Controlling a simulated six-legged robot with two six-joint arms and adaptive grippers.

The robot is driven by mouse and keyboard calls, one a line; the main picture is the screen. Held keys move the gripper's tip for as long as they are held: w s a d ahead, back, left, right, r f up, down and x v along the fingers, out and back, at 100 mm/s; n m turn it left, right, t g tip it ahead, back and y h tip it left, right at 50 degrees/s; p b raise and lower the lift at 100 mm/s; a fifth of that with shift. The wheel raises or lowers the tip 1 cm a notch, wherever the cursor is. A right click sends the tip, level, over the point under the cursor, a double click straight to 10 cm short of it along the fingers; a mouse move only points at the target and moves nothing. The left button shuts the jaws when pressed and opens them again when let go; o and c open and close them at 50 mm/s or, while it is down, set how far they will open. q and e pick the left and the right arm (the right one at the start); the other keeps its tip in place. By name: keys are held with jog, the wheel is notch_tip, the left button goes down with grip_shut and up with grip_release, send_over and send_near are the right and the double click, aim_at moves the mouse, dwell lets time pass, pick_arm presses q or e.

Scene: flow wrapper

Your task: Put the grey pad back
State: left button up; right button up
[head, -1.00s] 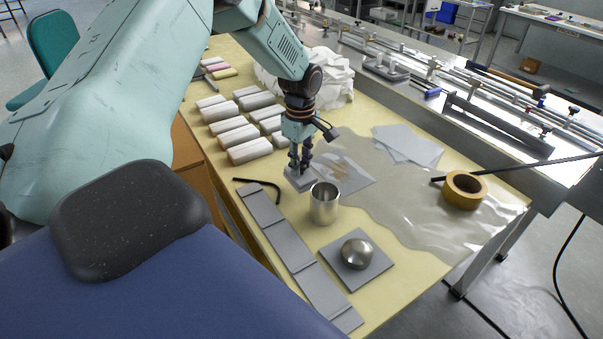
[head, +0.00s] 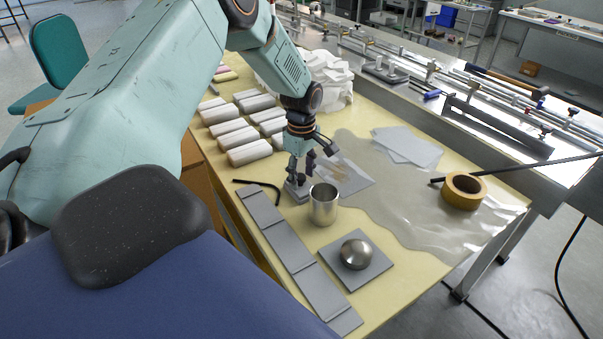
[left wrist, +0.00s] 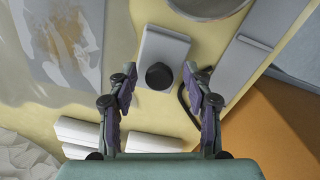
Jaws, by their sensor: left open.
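The grey pad (left wrist: 164,45) is a small flat block with a round black knob on top. In the left wrist view it lies on the yellow table top between my left gripper's spread fingers (left wrist: 158,80). In the head view my left gripper (head: 298,176) points down at the pad (head: 297,193), which its fingers partly cover. The gripper is open, with a finger to each side of the knob. A long grey strip with raised cross ridges (head: 285,237) lies in front of the pad. My right gripper does not show.
A metal cup (head: 323,206) stands close to the pad's right. A steel dome (head: 355,254) sits on a square grey plate (head: 378,268). A bent black rod (head: 264,186) lies left of the pad. White packs (head: 249,152) lie behind; clear film (head: 410,205) and tape (head: 464,191) lie right.

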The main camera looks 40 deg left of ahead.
aim_at(301, 177)
pick_arm(q)
jog(key=shift+a+f, duration=0.1)
jog(key=shift+a, duration=0.05)
jog(key=shift+r, duration=0.25)
notch_tip(301, 177, up, 12)
jog(key=p, duration=0.1)
jog(key=shift+p, duration=0.35)
jog(key=shift+f, duration=0.2)
jog(key=shift+r, duration=0.15)
